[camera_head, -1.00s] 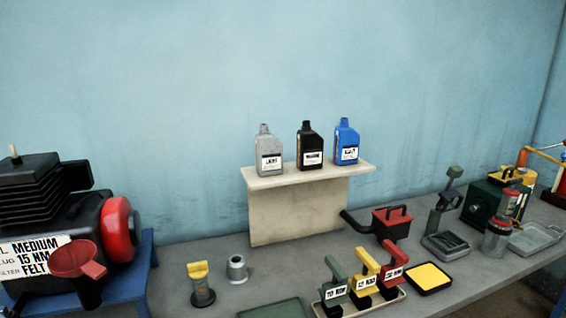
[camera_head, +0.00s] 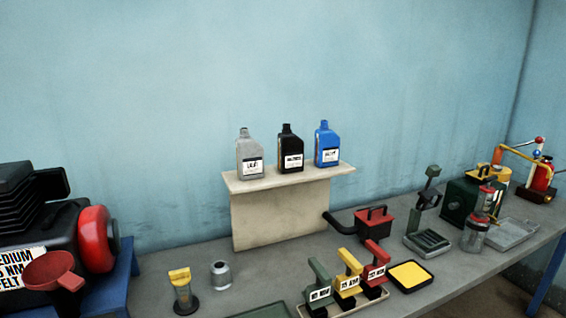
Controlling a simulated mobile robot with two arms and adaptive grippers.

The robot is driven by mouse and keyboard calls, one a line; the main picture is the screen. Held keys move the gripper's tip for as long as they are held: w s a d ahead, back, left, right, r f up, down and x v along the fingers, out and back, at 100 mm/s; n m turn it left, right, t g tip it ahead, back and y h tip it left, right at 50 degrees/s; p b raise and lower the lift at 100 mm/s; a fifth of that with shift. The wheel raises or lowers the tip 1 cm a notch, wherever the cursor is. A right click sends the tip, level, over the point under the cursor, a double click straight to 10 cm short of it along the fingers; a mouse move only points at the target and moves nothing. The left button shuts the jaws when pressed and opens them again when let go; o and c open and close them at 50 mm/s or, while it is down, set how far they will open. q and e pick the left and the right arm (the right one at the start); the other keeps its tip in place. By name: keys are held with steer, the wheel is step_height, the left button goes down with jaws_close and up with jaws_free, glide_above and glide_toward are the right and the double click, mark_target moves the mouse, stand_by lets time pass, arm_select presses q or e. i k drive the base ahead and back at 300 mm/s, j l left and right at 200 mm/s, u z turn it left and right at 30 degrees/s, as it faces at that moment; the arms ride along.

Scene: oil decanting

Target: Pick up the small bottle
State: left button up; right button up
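Three bottles stand upright in a row on a raised cream shelf: a grey bottle (camera_head: 249,155), a black bottle (camera_head: 290,150) and a blue bottle (camera_head: 326,146). Each has a white label whose print is too small to read. They look alike in size, so I cannot tell which is the small one. A clear jar with a red top (camera_head: 476,222) stands at the right of the table. Neither of my grippers is in view.
The cream shelf (camera_head: 236,186) stands on a grey table (camera_head: 180,248). Green, yellow and red handled tools sit in a tray at the front. A black engine with a red cap (camera_head: 96,239) and a red funnel (camera_head: 55,270) are left.

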mark_target(291, 147)
steer(key=u, duration=1.45)
steer(key=z, duration=1.45)
steer(key=i+l+u, duration=0.25)
steer(key=u, duration=0.15)
steer(key=i+l+u, duration=0.35)
steer(key=k, duration=0.05)
